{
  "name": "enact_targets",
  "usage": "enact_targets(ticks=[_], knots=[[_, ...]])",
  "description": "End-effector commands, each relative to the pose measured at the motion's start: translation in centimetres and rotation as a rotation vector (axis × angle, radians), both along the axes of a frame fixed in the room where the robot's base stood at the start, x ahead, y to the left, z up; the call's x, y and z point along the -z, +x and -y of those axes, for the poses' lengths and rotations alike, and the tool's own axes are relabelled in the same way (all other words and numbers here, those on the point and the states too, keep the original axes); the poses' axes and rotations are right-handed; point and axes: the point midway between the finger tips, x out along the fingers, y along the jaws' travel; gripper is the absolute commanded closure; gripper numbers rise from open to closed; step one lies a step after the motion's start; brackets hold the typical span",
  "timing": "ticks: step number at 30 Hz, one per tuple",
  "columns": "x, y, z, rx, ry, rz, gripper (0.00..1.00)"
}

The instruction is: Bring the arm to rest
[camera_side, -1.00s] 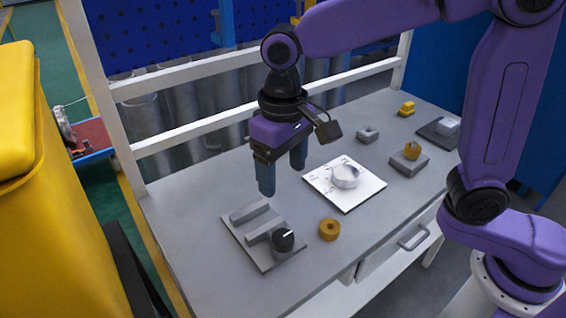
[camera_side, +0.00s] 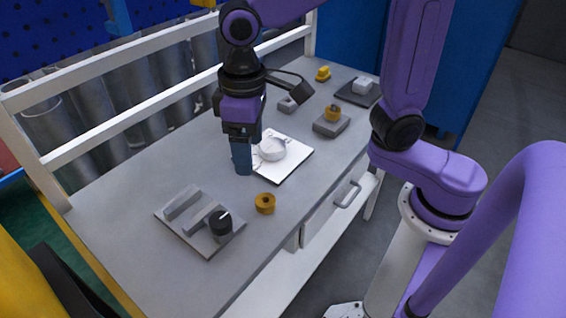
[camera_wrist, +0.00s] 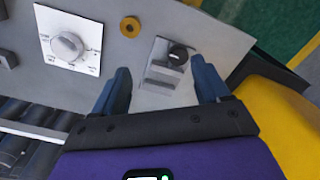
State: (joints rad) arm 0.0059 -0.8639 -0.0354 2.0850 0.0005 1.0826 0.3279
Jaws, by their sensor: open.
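My gripper (camera_side: 247,158) is open with nothing between its blue fingers. In the side view it hangs fingers down over the grey table (camera_side: 110,215), beside the left corner of a white plate (camera_side: 290,165) with a round pale knob (camera_side: 272,148). In the wrist view the fingers of my gripper (camera_wrist: 160,75) stand wide apart. Between and beyond them is a grey plate (camera_wrist: 158,82) with raised bars and a black knob (camera_wrist: 177,56). The fingers appear apart from the table and its parts, though part of the white plate is hidden behind them.
A brass-coloured ring (camera_side: 265,203) lies loose near the table's front. A grey block (camera_side: 331,123) bearing another brass-coloured piece, a small grey part (camera_side: 287,104), a yellow part (camera_side: 323,73) and a dark plate with a pale block (camera_side: 362,86) sit farther back. A white rail (camera_side: 120,122) borders the table.

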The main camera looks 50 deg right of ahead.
Motion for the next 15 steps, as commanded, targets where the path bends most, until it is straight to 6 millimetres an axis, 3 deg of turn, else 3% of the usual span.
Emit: enact_targets(ticks=[15], knots=[[2.3,-8.1,9.3,-0.338,0.009,0.009,0.25]])
